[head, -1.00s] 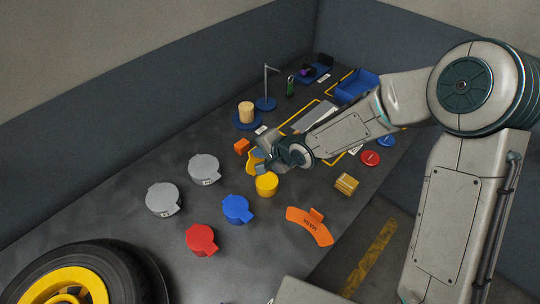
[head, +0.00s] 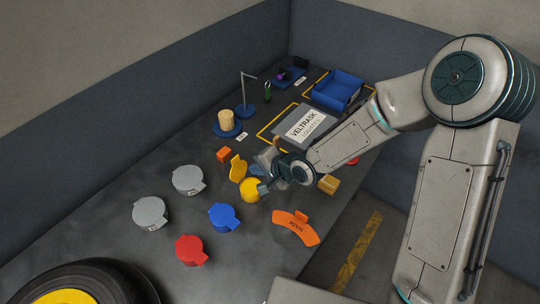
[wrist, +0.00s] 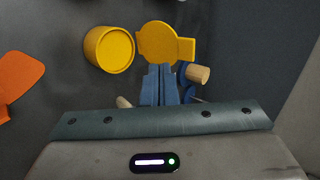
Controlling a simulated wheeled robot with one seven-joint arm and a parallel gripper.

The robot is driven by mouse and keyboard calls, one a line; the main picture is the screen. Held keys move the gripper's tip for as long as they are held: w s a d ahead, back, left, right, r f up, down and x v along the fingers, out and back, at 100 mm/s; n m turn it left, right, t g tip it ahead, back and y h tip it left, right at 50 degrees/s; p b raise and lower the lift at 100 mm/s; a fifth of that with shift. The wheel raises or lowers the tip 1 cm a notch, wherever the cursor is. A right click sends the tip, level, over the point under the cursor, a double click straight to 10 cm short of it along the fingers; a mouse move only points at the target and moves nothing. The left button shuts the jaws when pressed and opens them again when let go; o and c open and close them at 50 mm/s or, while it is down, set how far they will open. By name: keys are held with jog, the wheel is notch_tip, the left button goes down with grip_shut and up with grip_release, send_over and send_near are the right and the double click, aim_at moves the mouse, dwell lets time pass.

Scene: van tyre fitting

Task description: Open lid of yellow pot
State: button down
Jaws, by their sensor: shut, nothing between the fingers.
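The yellow pot (head: 250,191) stands on the dark bench, and its lid (head: 238,168) is raised, standing up at the pot's far-left side. In the wrist view the pot (wrist: 109,50) shows its round top uncovered, with the round tabbed lid (wrist: 165,43) beside its rim. My gripper (head: 264,188) is at the right of the pot in the head view. Its blue fingers (wrist: 160,84) are shut and empty, just below the lid in the wrist view. I cannot tell whether they touch the lid.
An orange cube (head: 224,155) lies behind the yellow pot. An orange curved piece (head: 296,228) lies at the near right. A blue bin (head: 338,90) is at the back.

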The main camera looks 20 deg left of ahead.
jog(key=a+r+p+v, duration=0.1)
jog(key=p+v, duration=0.1)
jog(key=v, duration=0.7)
jog(key=shift+r+p, duration=0.35)
jog(key=shift+r, duration=0.2)
jog(key=shift+w+d, duration=0.1)
jog(key=w+d+n+t+h+b, duration=0.25)
jog(key=d+h, duration=0.65)
jog(key=d, duration=1.1)
jog(key=s+d+r+n+g+b, duration=0.1)
jog(key=s+d+r+g+b, duration=0.1)
jog(key=s+d+r, duration=0.7)
jog(key=s, duration=0.4)
jog(key=shift+d+r+b, duration=0.3)
jog(key=shift+r, duration=0.1)
